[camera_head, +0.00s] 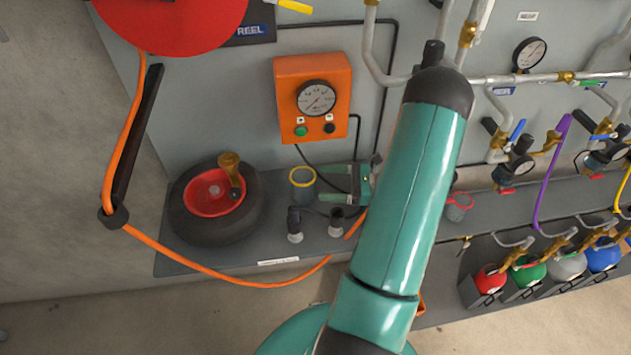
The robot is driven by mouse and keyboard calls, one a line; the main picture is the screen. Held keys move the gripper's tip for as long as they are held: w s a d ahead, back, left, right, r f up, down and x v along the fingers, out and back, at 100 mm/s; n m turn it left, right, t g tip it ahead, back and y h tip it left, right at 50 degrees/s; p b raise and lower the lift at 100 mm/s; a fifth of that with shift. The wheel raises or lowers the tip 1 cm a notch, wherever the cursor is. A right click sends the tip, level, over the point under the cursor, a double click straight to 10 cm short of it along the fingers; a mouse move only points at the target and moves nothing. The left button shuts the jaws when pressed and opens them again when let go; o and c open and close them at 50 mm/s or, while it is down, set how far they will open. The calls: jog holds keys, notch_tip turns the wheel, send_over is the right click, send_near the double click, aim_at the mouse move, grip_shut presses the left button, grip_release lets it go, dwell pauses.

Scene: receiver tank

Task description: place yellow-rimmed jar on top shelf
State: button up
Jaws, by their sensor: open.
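The jar with the yellow rim (302,183) stands upright on the dark grey shelf (225,258), just right of the black wheel. Its body looks greyish. My teal arm crosses the middle of the view and hides what lies behind it. My gripper (316,232) shows partly left of the arm, as two dark fingers with pale tips pointing down. The fingers are apart with nothing seen between them, in front of and slightly right of the jar in the picture. Whether they touch the shelf I cannot tell.
A black wheel with red hub (212,195) fills the shelf's left. An orange hose (215,275) loops along its front. An orange gauge box (312,97) is on the wall above. A red-rimmed jar (459,207) stands right of my arm, near valves and coloured bottles (530,270).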

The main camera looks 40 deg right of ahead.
aim_at(305, 181)
jog(key=shift+o, duration=0.5)
jog(key=shift+s+d, duration=0.25)
jog(key=shift+s, duration=0.05)
jog(key=shift+s+f, duration=0.15)
jog(key=shift+f, duration=0.05)
jog(key=shift+a, duration=0.1)
jog(key=shift+x, duration=3.95)
jog(key=shift+r, duration=0.1)
jog(key=c, duration=1.2)
jog(key=shift+o, duration=0.2)
jog(key=shift+r, duration=0.1)
